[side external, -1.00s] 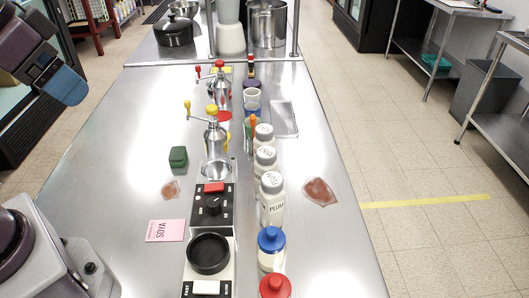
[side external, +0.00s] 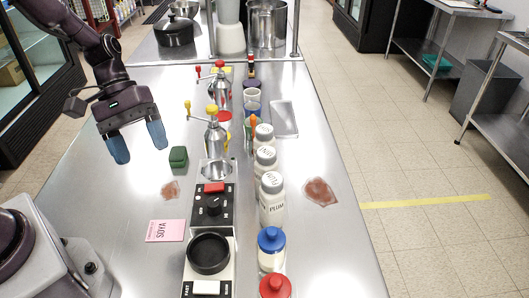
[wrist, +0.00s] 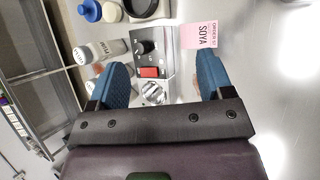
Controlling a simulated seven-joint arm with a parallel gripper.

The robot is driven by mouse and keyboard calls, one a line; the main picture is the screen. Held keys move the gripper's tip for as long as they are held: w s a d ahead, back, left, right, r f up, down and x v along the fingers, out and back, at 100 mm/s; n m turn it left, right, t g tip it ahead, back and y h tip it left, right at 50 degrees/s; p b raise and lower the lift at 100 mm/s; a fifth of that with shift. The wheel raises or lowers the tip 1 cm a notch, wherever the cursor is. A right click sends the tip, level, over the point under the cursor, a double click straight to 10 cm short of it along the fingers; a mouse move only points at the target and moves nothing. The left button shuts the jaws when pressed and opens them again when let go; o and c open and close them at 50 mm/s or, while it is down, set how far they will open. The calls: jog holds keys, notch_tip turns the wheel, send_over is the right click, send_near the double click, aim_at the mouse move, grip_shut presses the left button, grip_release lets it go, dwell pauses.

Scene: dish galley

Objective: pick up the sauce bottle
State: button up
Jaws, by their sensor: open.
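Several pale sauce bottles with white lids stand in a row right of the table's middle. The nearest one (side external: 272,203) reads PLUM; the middle one (side external: 265,165) and the far one (side external: 264,137) have lettering too small to read surely. A blue-capped bottle (side external: 271,248) and a red-capped bottle (side external: 275,287) stand nearer the camera. A pink card (side external: 166,231) reads SOYA and also shows in the wrist view (wrist: 199,36). My gripper (side external: 139,146) is open and empty, above the table's left side, apart from the bottles. Its blue fingers also show in the wrist view (wrist: 164,76).
A black control panel with a red switch (side external: 213,188) and a round black dish (side external: 208,253) lie left of the bottles. Metal grinders with cranks (side external: 215,135) stand behind. A green block (side external: 178,157) and reddish stains (side external: 320,192) are on the steel table.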

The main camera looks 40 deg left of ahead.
aim_at(265, 129)
jog(key=w+f+n+t+h, duration=0.2)
jog(key=w+f+n, duration=0.1)
jog(key=n, duration=0.1)
jog(key=w+f+n+t+h, duration=0.2)
jog(key=w+f+n, duration=0.1)
jog(key=w+f+n+t+h, duration=0.2)
jog(key=w+f+n+h, duration=0.1)
jog(key=n, duration=0.1)
jog(key=shift+w+d+f+n+t, duration=0.2)
jog(key=shift+d+n+t, duration=0.1)
jog(key=w+a+n+t, duration=0.1)
jog(key=w+n+t, duration=0.1)
jog(key=w+a+n+t, duration=0.1)
jog(key=w+n+t, duration=0.1)
jog(key=w+t, duration=0.1)
jog(key=w+a+n+t+y, duration=0.1)
jog(key=w+n+t, duration=0.1)
jog(key=w, duration=0.1)
jog(key=shift+a+n+t, duration=0.25)
jog(key=shift+n+t, duration=0.05)
jog(key=shift+n, duration=0.1)
jog(key=shift+x, duration=6.2)
jog(key=shift+r, duration=0.15)
grip_shut()
